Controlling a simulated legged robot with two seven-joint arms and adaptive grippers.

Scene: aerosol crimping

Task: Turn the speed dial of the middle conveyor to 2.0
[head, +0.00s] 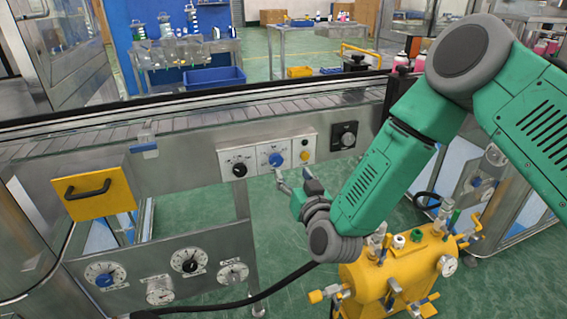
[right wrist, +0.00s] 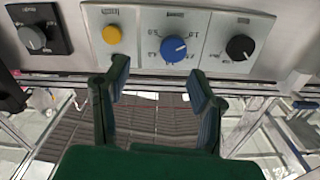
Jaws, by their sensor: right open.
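A blue dial (head: 276,160) sits on a white plate in the middle of a panel on the conveyor's front rail. It also shows in the right wrist view (right wrist: 176,48), with a printed scale around it; I cannot read its setting surely. My right gripper (head: 292,187) is open and empty just below the panel, apart from the dial. In the right wrist view its two green fingers (right wrist: 160,85) are spread, with the dial beyond the gap between them. My left gripper is not in view.
A black knob (head: 239,169) and a yellow button (head: 305,155) flank the blue dial. A black dial (head: 344,135) is farther right. A yellow handled box (head: 101,193), lower gauges (head: 190,261) and a yellow machine (head: 385,277) stand around. Free space lies below the rail.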

